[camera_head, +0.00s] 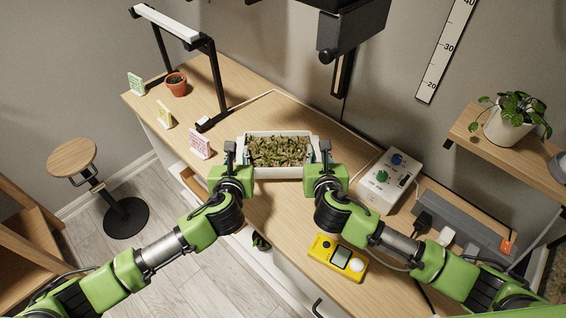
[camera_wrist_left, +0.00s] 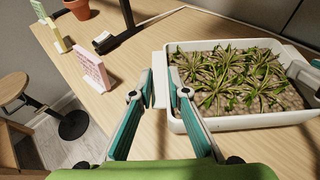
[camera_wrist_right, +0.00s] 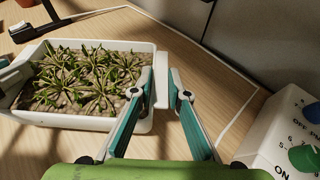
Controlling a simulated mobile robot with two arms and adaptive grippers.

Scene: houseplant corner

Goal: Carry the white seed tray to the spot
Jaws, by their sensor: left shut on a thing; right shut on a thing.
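The white seed tray (camera_head: 283,173), filled with soil and small green seedlings, is between my two grippers over the wooden worktop. My left gripper (camera_head: 231,151) is shut on the tab at the tray's left end; the tray's wall also shows in the left wrist view (camera_wrist_left: 245,122). My right gripper (camera_head: 325,150) is shut on the tab at the right end, which shows in the right wrist view (camera_wrist_right: 162,80). The tray looks level. I cannot tell whether its base touches the worktop. A thin white line (camera_wrist_right: 238,112) on the worktop runs behind and right of the tray; no other spot marking is clear.
A control box with knobs (camera_head: 384,183) stands right of the tray. A yellow meter (camera_head: 338,258) lies near the front edge. Small cards, including a pink one (camera_head: 200,144), a terracotta pot (camera_head: 176,84) and a black lamp stand (camera_head: 215,85) are at the left.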

